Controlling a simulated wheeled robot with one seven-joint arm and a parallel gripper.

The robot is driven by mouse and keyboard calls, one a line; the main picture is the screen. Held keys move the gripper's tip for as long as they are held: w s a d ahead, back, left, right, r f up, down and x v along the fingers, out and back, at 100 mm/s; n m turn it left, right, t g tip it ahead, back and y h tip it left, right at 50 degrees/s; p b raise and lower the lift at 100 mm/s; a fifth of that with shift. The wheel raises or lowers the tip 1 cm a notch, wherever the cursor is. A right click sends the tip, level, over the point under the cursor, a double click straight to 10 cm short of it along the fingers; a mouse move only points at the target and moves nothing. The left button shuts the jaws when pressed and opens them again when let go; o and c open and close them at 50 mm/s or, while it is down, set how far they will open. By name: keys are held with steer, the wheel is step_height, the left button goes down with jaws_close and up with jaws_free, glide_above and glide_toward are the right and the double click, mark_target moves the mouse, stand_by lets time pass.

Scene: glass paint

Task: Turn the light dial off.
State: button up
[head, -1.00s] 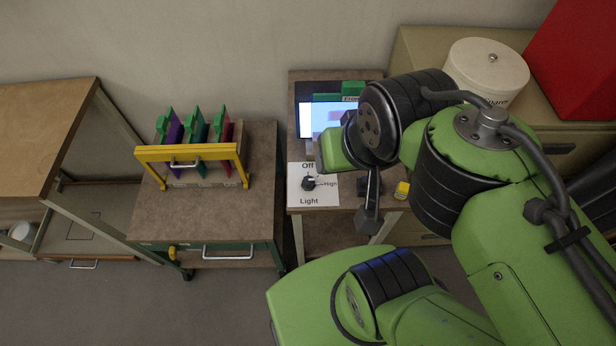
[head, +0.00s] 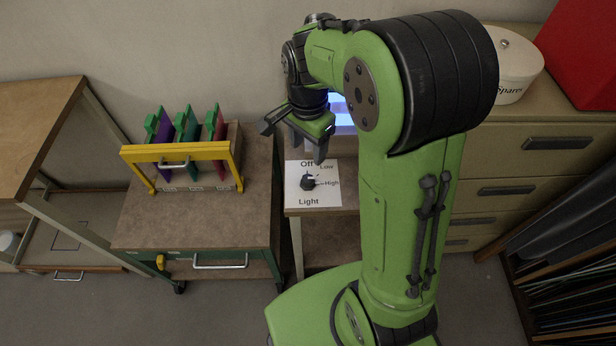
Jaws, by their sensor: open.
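The light dial (head: 307,184) is a small black knob on a white card (head: 327,200) marked Off, Low, High and Light. The card lies at the front left of the small table right of the trolley. The knob is too small to tell which mark it is set to. My gripper (head: 308,158) is open and empty, its fingers pointing down. In the picture it is just above the dial, over the card's far edge by the Off mark. I cannot tell its height above the card.
A lit screen (head: 343,116) stands behind my gripper, partly hidden by my arm. On the left, a trolley (head: 200,230) carries a yellow rack (head: 180,152) with several coloured panels. A white Spares pot (head: 515,65) and a red box (head: 585,50) stand on the cabinet at right.

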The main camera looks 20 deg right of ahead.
mark_target(307, 178)
step_height(307, 178, down, 12)
steer(key=b, duration=0.2)
steer(key=shift+w+r+b, duration=0.1)
steer(key=shift+b, duration=0.3)
steer(key=shift+c, duration=0.2)
steer(key=c, duration=1)
